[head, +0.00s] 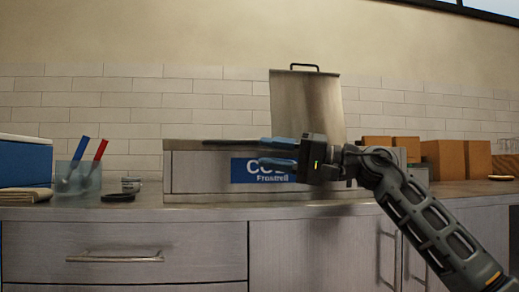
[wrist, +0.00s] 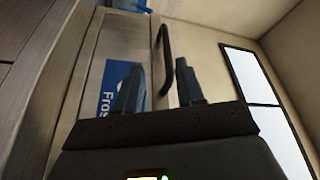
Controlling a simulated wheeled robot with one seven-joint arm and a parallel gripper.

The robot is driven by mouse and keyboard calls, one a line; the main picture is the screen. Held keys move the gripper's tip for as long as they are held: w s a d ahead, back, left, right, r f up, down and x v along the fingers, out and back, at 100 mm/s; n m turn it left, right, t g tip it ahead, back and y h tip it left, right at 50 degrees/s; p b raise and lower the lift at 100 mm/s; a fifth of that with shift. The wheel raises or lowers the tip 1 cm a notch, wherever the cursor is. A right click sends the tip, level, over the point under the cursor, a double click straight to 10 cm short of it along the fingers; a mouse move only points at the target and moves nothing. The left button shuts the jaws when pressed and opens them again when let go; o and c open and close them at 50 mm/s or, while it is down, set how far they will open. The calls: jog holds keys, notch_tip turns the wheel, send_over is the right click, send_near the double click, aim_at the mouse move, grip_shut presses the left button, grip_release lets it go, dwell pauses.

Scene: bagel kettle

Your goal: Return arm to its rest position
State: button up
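My gripper (head: 262,151) is in front of the metal cooler box (head: 215,168) in the head view, pointing left, with empty space between its fingers. In the wrist view the two dark fingers (wrist: 160,88) stand apart. The box has a blue label (head: 242,171) reading "Frostrell", partly hidden by my gripper. Its lid (head: 310,100) stands raised at the back, with a black handle (head: 304,67) on top. A black curved handle (wrist: 163,55) shows in the gap between the fingers in the wrist view; the fingers do not visibly grip it.
A clear holder (head: 75,178) with a blue and a red-handled utensil stands left of the box, beside a blue-and-white container (head: 25,162). A black disc (head: 118,197) lies on the counter (head: 150,212). Brown boxes (head: 443,160) stand at the right. Space above the counter's left is open.

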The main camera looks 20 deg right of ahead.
dwell(0.5)
jog(key=s+a+f+n+t+h, duration=0.35)
jog(key=s+f+n+t, duration=0.4)
jog(key=f+n, duration=0.7)
jog(key=s+a+f+n+t+h, duration=0.35)
jog(key=s+f+n+t, duration=0.45)
jog(key=n, duration=1.1)
jog(key=s+d+f+m+g+h, duration=0.1)
jog(key=s+f+m+g+h, duration=0.35)
jog(key=s+f+m, duration=0.75)
jog(key=s+d+f+m+g+h, duration=0.1)
jog(key=s+f+m+g+h, duration=0.35)
jog(key=s+f+m, duration=0.8)
jog(key=s+d+r+m+g, duration=0.1)
jog(key=s+r+m+g, duration=0.2)
jog(key=s+m, duration=0.7)
notch_tip(320, 180, up, 32)
jog(key=s+n+p, duration=0.3)
jog(key=p, duration=2.9)
jog(key=shift+d+r+p, duration=0.2)
jog(key=shift+d+p, duration=0.05)
jog(key=shift+p, duration=0.05)
jog(key=shift+c, duration=0.3)
